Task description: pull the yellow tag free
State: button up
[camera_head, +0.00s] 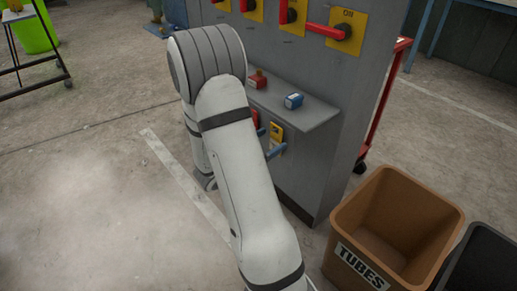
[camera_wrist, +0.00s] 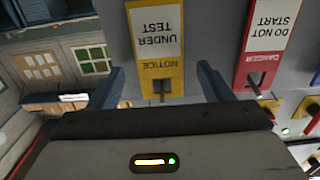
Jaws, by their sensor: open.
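The yellow tag (camera_wrist: 177,70) is in the upper middle of the wrist view, upside down, with a white panel reading "UNDER TEST" and the word "NOTICE". It hangs against the grey panel, with a small slot and dark stem at its "NOTICE" end. In the head view the yellow tag (camera_head: 277,132) shows small beside my arm. My gripper (camera_wrist: 160,68) is open, one blue finger to each side of the tag, with a gap on both sides. In the head view my gripper (camera_head: 269,141) is partly hidden behind my arm.
A red tag (camera_wrist: 258,68) reading "DO NOT START" hangs right of the yellow one in the wrist view. A grey shelf (camera_head: 312,119) above the tags holds a red padlock (camera_head: 258,79) and a blue padlock (camera_head: 293,100). A brown "TUBES" bin (camera_head: 433,208) stands front right.

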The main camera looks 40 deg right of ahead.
jog(key=shift+d, duration=0.3)
jog(key=shift+c, duration=0.5)
jog(key=c, duration=1)
